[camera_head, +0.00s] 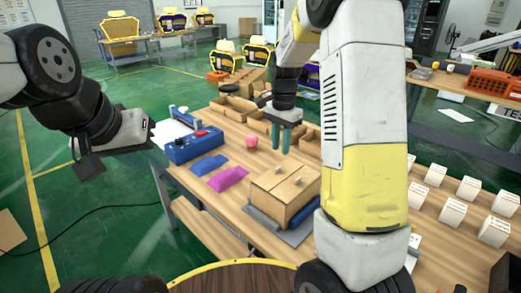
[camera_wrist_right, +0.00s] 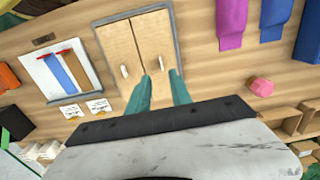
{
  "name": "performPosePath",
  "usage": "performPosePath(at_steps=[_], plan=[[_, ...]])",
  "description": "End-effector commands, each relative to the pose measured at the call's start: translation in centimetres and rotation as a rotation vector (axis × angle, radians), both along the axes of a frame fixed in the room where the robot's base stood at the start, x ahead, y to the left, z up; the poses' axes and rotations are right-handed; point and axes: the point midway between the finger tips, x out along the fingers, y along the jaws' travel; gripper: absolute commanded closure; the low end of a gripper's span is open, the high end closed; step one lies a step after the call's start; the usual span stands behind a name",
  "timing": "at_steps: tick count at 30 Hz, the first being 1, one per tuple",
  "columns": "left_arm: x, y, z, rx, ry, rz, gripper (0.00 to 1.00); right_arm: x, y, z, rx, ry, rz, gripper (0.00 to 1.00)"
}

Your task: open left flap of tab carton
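The tab carton (camera_head: 285,190) is a brown box on the wooden table. Its top has two closed flaps, each with a small pale tab. In the right wrist view, the carton (camera_wrist_right: 138,40) sits in a grey frame, with tabs at the left (camera_wrist_right: 124,71) and right (camera_wrist_right: 161,62) of the centre seam. My right gripper (camera_head: 284,138) has teal fingers pointing down, above and behind the carton, apart from it. Its fingers (camera_wrist_right: 158,90) are spread with nothing between them. My left gripper (camera_head: 88,166) is off the table at the left; its fingers are not clear.
Blue (camera_head: 209,166) and magenta (camera_head: 228,179) pieces lie left of the carton. A pink object (camera_head: 251,142) and a blue device (camera_head: 192,147) are behind them. Open brown boxes (camera_head: 238,106) line the back. Several white boxes (camera_head: 453,212) stand at the right.

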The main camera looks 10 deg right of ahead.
Motion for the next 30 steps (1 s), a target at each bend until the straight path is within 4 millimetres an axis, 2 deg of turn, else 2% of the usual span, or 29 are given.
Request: performPosePath(at_steps=[5,12,18,28,29,30], plan=[[0.0,0.0,0.0,0.000,0.000,0.000,0.69,0.2,-0.1,-1.6,-0.007,0.009,-0.013,0.75],[0.0,0.0,0.0,0.000,0.000,0.000,0.69,0.1,-0.1,-5.6,-0.006,0.011,-0.012,0.75],[0.0,0.0,0.0,0.000,0.000,0.000,0.69,0.1,-0.1,-7.7,-0.006,0.007,-0.010,0.75],[0.0,0.0,0.0,0.000,0.000,0.000,0.69,0.2,-0.1,-8.1,-0.005,0.005,-0.010,0.75],[0.0,0.0,0.0,0.000,0.000,0.000,0.69,0.2,-0.1,-8.1,-0.005,0.005,-0.010,0.78],[0.0,0.0,0.0,0.000,0.000,0.000,0.69,0.2,-0.1,-8.1,-0.005,0.005,-0.010,0.86]])
